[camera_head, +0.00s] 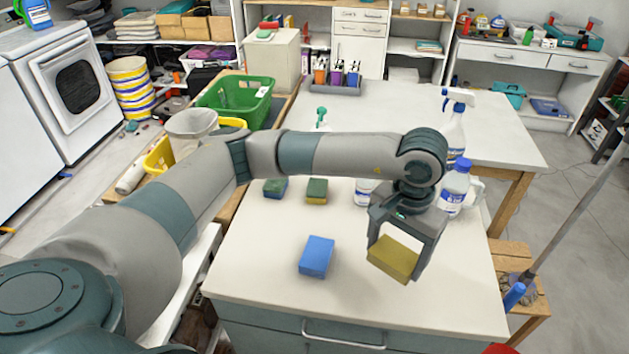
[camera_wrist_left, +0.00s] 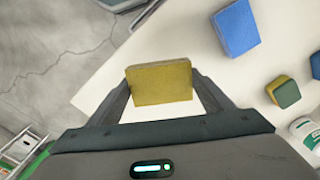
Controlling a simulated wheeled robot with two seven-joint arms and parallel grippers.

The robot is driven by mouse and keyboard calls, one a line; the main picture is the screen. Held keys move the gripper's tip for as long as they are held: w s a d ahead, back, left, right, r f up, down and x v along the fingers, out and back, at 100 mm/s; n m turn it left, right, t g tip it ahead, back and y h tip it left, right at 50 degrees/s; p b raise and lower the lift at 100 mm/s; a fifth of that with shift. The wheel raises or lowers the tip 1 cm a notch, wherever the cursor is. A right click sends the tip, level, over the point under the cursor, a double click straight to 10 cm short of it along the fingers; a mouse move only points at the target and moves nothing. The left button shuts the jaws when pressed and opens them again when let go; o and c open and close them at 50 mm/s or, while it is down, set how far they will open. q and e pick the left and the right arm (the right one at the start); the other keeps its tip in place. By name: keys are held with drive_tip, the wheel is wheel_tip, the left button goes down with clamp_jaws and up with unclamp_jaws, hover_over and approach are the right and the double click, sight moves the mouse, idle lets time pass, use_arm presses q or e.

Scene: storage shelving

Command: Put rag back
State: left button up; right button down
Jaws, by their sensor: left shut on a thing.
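My left gripper (camera_head: 396,252) is shut on a yellow, flat, block-shaped piece (camera_head: 391,260), which could be the rag or a sponge. The gripper holds it over the front right part of the white worktop (camera_head: 270,270). In the left wrist view, the yellow piece (camera_wrist_left: 160,82) sits between the two fingers, with white worktop showing past it. Its height above the top is hard to tell. A blue block-shaped sponge or cloth (camera_head: 317,256) lies on the worktop to the left of the gripper. It also shows in the left wrist view (camera_wrist_left: 236,27). My right gripper is out of view.
Two small sponges, one bluish (camera_head: 275,188) and one green and yellow (camera_head: 317,190), lie behind my left arm. White bottles (camera_head: 455,188) stand close behind the gripper at right. A green basket (camera_head: 238,100) is at back left. The front left worktop is clear.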

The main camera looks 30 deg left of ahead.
use_arm(q)
drive_tip(key=s+a+r+n, duration=0.1)
drive_tip(key=s+a+r, duration=0.1)
drive_tip(key=s+a, duration=0.4)
drive_tip(key=shift+a+n, duration=0.3)
drive_tip(key=shift+a, duration=0.7)
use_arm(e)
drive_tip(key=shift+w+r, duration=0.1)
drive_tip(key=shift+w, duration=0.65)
